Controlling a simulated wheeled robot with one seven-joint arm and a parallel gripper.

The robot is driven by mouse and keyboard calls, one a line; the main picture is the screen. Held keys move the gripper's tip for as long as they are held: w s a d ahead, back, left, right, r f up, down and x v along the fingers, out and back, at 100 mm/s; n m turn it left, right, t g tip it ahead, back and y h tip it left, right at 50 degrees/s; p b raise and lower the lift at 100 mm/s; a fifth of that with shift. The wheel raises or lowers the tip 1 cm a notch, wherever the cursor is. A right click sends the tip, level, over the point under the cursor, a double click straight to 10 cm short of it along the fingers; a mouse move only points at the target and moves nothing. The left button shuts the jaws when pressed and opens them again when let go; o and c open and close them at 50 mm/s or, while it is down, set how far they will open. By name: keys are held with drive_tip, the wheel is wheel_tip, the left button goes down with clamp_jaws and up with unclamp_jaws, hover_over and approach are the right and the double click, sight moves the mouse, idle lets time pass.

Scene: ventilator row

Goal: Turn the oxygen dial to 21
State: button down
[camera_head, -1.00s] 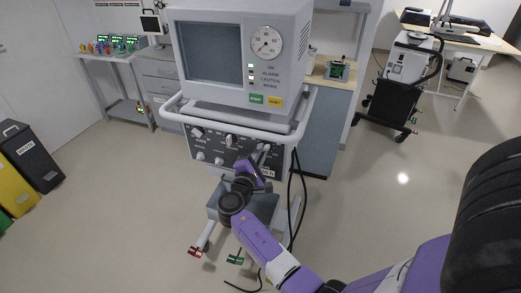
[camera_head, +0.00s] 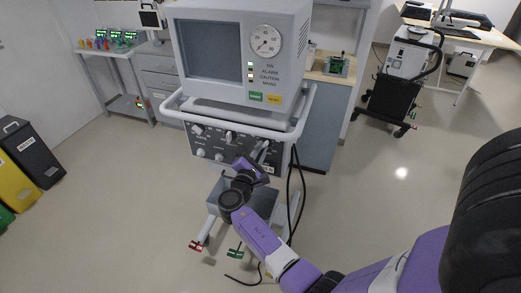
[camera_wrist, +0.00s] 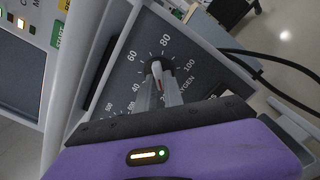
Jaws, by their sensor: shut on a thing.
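The oxygen dial (camera_wrist: 158,68) is a small knob on the dark panel. Its printed scale shows 40, 60, 80 and 100, with the word OXYGEN partly hidden below. My gripper (camera_wrist: 160,86) is shut on this knob, its two grey fingers on either side. The fingers and purple gripper body cover the lower part of the scale, so 21 is not clearly visible. Which number the knob points at is hard to tell. In the head view my gripper (camera_head: 262,152) reaches the right part of the ventilator's control panel (camera_head: 213,142), and the dial is mostly hidden there.
The ventilator's screen housing (camera_head: 296,70) with a round gauge (camera_head: 265,41) stands above the panel. A white rail (camera_head: 173,101) runs around its front. Several other knobs sit left of my gripper. Black cables (camera_head: 291,195) hang at the right. Open floor lies on both sides.

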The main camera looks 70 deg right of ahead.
drive_tip(key=shift+f, duration=0.1)
drive_tip(key=c, duration=1.5)
unclamp_jaws()
drive_tip(key=shift+o, duration=0.2)
drive_tip(key=a+b, duration=0.1)
drive_tip(key=a, duration=0.6)
drive_tip(key=shift+s+a, duration=0.3)
drive_tip(key=shift+a, duration=0.1)
